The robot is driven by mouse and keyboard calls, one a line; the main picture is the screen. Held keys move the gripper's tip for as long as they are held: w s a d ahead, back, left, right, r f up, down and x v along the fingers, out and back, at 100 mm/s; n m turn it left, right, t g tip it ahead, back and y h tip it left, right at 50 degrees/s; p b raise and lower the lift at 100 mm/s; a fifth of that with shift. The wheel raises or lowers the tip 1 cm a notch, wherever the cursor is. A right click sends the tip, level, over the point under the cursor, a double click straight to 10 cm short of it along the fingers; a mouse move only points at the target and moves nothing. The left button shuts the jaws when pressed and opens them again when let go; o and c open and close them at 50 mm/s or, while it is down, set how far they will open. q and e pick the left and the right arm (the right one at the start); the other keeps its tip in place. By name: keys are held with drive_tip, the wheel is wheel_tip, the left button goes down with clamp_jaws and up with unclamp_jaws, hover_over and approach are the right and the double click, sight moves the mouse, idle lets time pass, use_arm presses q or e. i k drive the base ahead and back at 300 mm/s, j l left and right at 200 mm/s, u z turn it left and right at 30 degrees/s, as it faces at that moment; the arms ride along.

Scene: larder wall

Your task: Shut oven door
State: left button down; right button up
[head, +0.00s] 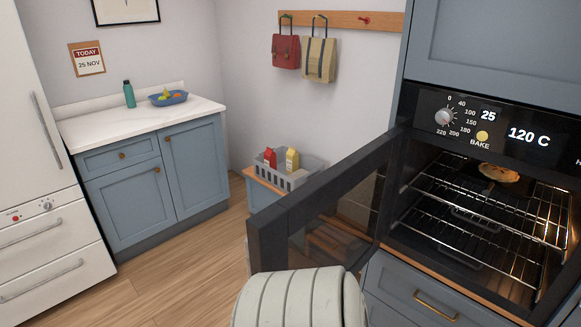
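The oven door (275,231) is dark-framed with a glass pane. It stands wide open, joined at the oven's left side and swung out toward me. The oven (517,179) is built into the blue cabinet wall at the right, its lit inside showing wire racks (480,197). A pie (499,173) sits in the upper part. The panel reads 120 C and BAKE. A pale ribbed part of my arm shows at the bottom centre and hides part of the door's lower edge. I cannot tell whether it touches the door. Neither gripper is in view.
A grey basket (291,179) with red and yellow cartons stands on a low cabinet behind the door. A blue drawer (415,293) is below the oven. A counter (140,122) and white fridge (33,150) stand left. Wooden floor (195,270) between is clear.

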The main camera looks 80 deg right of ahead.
sight(338, 217)
drive_tip(key=i+z, duration=0.45)
drive_tip(key=i+j+z, duration=0.15)
drive_tip(key=z, duration=0.3)
drive_tip(key=i+z, duration=0.1)
drive_tip(key=z, duration=0.3)
drive_tip(key=i+z, duration=0.15)
drive_tip(key=z, duration=0.3)
drive_tip(key=i+j+z, duration=0.1)
drive_tip(key=z, duration=0.3)
drive_tip(key=i+j+z, duration=0.1)
drive_tip(key=z, duration=0.3)
drive_tip(key=i+j+z, duration=0.1)
drive_tip(key=z, duration=0.35)
drive_tip(key=i+j+z, duration=0.15)
drive_tip(key=z, duration=0.3)
drive_tip(key=i+j+z, duration=0.2)
drive_tip(key=z, duration=0.2)
drive_tip(key=i+j+z, duration=0.15)
drive_tip(key=j+z, duration=0.15)
drive_tip(key=z, duration=0.15)
drive_tip(key=i+j+z, duration=0.1)
drive_tip(key=j+z, duration=0.3)
drive_tip(key=l, duration=0.1)
